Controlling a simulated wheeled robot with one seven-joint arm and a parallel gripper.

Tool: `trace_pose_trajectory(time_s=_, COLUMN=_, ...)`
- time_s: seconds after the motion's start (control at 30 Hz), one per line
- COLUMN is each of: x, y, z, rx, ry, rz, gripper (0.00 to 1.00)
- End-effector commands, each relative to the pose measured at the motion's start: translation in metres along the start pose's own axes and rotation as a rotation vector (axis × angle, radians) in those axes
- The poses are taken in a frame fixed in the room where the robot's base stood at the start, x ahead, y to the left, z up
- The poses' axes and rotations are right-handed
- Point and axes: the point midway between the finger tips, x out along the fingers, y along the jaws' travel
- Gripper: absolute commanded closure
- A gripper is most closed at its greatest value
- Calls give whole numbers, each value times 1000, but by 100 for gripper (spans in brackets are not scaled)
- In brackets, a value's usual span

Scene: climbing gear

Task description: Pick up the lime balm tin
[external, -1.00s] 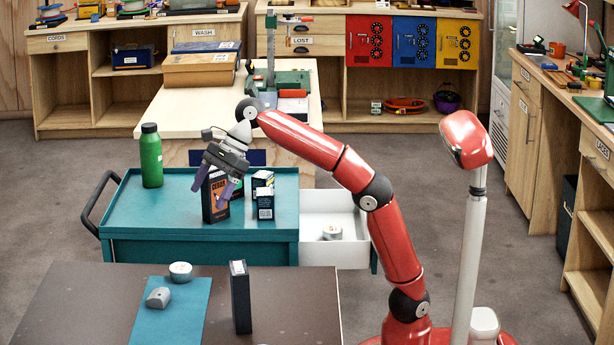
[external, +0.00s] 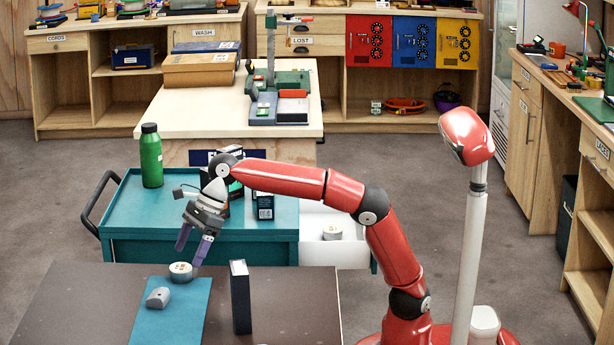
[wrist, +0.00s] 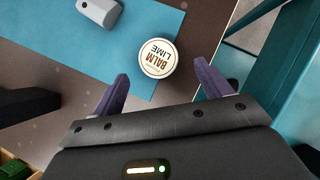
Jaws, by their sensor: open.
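The lime balm tin (external: 181,272) is a small round tin on the back edge of the blue mat on the near table. In the wrist view its white lid reads "BALM LIME" (wrist: 158,58). My gripper (external: 194,251) is above and just behind the tin, with its purple fingers pointing down. In the wrist view the open fingers (wrist: 160,85) are apart with nothing between them, and the tin lies just ahead of the gap. The tin is not touched.
A grey rounded block (external: 158,298) lies on the blue mat (external: 180,325) near the tin. A tall black box (external: 240,297) stands to the right. The teal cart (external: 130,215) with a green bottle (external: 151,156) is behind; another tin (external: 332,232) sits in its open white drawer.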

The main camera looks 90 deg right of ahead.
Motion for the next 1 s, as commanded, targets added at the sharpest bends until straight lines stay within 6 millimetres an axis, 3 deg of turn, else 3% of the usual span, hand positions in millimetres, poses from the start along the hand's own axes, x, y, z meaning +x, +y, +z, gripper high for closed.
trace_pose_trajectory(time_s=0.3, x=44, y=2, z=3, rx=-1, ry=2, rz=0, gripper=23)
trace_pose_trajectory(time_s=0.53, x=45, y=2, z=3, rx=-1, ry=0, rz=0, gripper=23)
trace_pose_trajectory(time_s=0.9, x=45, y=2, z=3, rx=-1, ry=0, rz=1, gripper=72)
trace_pose_trajectory(time_s=1.0, x=45, y=2, z=3, rx=-1, ry=0, rz=1, gripper=72)
